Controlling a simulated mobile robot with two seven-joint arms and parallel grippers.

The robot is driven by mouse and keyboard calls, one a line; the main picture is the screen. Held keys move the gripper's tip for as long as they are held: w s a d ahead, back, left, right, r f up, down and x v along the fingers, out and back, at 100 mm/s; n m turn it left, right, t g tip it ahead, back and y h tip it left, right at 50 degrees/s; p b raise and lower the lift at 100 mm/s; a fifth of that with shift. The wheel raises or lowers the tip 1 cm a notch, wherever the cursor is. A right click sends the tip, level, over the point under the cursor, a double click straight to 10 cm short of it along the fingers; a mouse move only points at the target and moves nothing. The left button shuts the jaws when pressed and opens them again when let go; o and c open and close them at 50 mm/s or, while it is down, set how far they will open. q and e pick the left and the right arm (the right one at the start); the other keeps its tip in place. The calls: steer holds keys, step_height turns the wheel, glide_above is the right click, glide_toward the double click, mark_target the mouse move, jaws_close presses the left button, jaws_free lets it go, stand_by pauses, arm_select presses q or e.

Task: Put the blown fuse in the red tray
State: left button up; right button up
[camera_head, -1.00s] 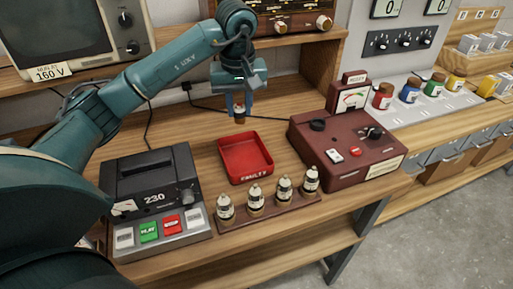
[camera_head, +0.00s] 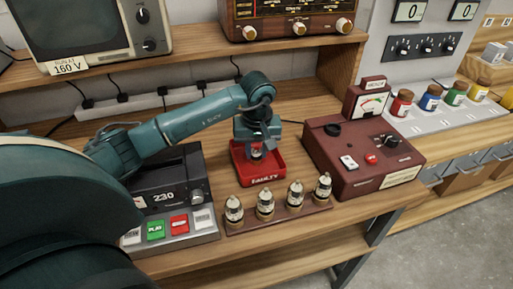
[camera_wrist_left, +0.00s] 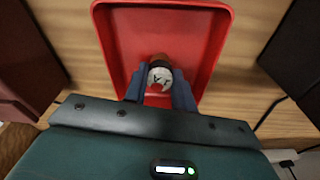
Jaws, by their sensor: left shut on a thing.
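The red tray (camera_head: 262,179), marked "FAULTY" on its front, sits on the wooden bench in the head view. It also fills the middle of the left wrist view (camera_wrist_left: 112,45). My left gripper (camera_head: 258,148) is over the tray, fingers pointing down. It is shut on the fuse (camera_wrist_left: 160,74), a small piece with a pale round end and a brown part, which shows between the blue fingers. The fuse is over or inside the tray; I cannot tell whether it touches the floor. My right gripper is not in view.
A rack (camera_head: 280,219) with several glass-topped pieces stands in front of the tray. A black and grey device (camera_head: 165,195) marked 230 is at left. A dark red meter box (camera_head: 365,160) stands close at right. A shelf (camera_head: 200,63) runs behind.

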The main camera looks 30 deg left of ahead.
arm_select(q)
steer(key=shift+f, duration=0.15)
steer(key=o, duration=1)
steer(key=shift+r, duration=0.6)
steer(key=r, duration=0.7)
steer(key=s+d+r+b, duration=0.1)
steer(key=r, duration=0.3)
steer(key=shift+r, duration=0.1)
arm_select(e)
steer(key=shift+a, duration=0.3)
